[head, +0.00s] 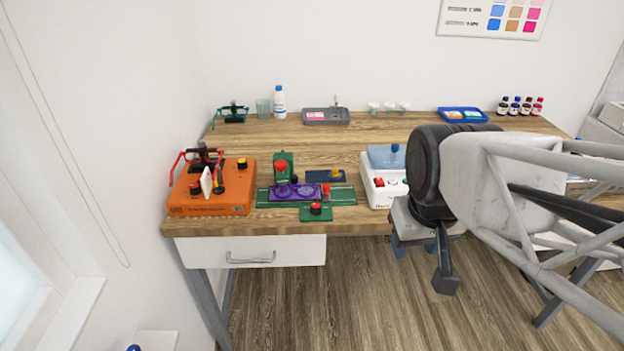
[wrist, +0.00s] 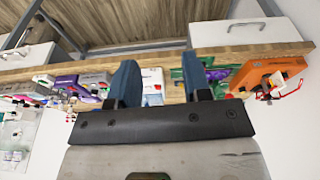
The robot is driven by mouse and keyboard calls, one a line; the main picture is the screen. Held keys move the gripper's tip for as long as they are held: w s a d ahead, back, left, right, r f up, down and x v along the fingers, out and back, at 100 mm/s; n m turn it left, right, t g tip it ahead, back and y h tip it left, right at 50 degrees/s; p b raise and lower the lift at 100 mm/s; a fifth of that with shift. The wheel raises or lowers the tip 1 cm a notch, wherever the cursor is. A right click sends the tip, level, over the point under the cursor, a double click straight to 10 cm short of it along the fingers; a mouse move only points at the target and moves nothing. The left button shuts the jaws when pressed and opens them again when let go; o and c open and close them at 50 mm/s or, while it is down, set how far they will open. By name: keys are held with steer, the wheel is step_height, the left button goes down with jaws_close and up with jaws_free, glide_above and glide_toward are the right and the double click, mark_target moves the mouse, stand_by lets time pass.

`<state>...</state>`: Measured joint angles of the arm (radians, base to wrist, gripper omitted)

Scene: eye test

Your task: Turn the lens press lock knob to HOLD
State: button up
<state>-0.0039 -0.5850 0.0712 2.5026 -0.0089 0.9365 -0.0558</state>
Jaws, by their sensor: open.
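A green device with a purple plate (head: 297,192) stands near the front edge of the bench; it looks like the lens press. It carries a red knob (head: 281,167) on a green post, a red knob (head: 326,189) at its right, and a red-topped black knob (head: 316,208) in front. I cannot tell which is the lock knob; no HOLD mark is readable. In the wrist view, green parts (wrist: 220,74) show partly behind a finger. My gripper (wrist: 160,82) is open and empty. In the head view my gripper (head: 425,243) is right of the green device, off the bench front.
A white device (head: 380,186) with a blue top stands right, close to my arm. A grey tray (head: 325,116), bottles and a blue tray (head: 462,114) line the back. Bare wood (head: 330,145) lies between.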

steer(key=w+a+n, duration=0.2)
steer(key=w+n, duration=0.2)
steer(key=w, duration=0.6)
steer(key=n+g, duration=0.3)
steer(key=n, duration=0.8)
glide_above(316, 205)
steer(key=f, duration=1.4)
steer(key=shift+d, duration=0.2)
steer(key=shift+w+a+f, duration=0.1)
steer(key=shift+w+f, duration=0.05)
steer(key=shift+f, duration=0.1)
steer(key=shift+f, duration=3.8)
steer(key=c, duration=0.7)
steer(key=shift+o, duration=0.2)
